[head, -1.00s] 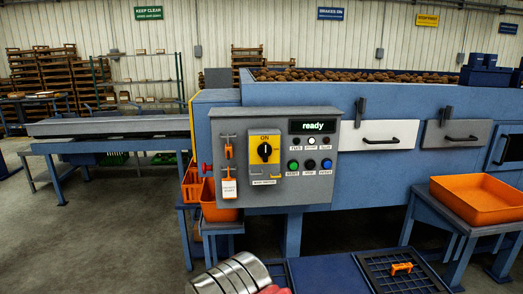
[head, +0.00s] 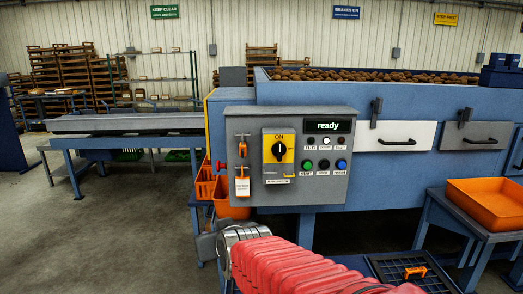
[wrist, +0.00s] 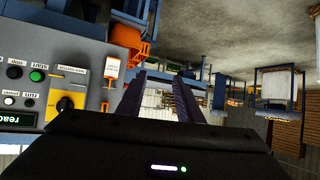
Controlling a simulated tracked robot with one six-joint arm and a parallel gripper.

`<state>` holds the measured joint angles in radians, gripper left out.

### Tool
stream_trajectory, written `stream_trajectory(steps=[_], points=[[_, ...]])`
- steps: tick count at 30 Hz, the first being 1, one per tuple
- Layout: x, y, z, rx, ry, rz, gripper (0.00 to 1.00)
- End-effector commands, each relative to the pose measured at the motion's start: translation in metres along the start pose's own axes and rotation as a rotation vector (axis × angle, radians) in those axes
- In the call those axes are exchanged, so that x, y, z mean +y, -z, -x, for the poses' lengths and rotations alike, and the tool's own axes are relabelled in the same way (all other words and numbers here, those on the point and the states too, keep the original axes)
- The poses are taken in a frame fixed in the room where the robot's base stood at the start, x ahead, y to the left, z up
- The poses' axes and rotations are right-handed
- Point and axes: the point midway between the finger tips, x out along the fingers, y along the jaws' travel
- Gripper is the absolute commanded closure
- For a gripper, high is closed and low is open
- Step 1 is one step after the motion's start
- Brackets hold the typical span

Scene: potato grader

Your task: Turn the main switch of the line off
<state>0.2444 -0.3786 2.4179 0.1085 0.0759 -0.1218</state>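The main switch is a black rotary knob (head: 279,149) on a yellow plate marked ON, on the grey control panel (head: 243,125). Its pointer stands upright, towards ON. The display above reads "ready". In the wrist view the panel is upside down at the left, and the knob (wrist: 66,103) is plain to see. My gripper (wrist: 160,92) has its two dark fingers apart with nothing visible between them. It is to the side of the panel and does not touch the knob. In the head view my red arm is low in front, and the fingers cannot be made out.
An orange padlock (head: 242,149) and a white tag (head: 242,187) hang left of the switch. Push buttons (head: 324,164) sit at its right. Orange bins (head: 232,208) stand below the panel; an orange tray (head: 485,203) is on a stand at the right. Floor at the left is open.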

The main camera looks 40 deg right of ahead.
Motion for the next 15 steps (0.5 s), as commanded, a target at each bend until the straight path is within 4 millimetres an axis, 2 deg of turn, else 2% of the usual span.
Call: stream_trajectory(steps=[1,6,15], points=[[0.012,0.007,-0.011,0.034,-0.024,-0.014,0.67],[0.044,0.04,-0.041,0.189,-0.07,-0.038,0.67],[0.117,0.081,-0.072,0.458,-0.183,-0.063,0.67]])
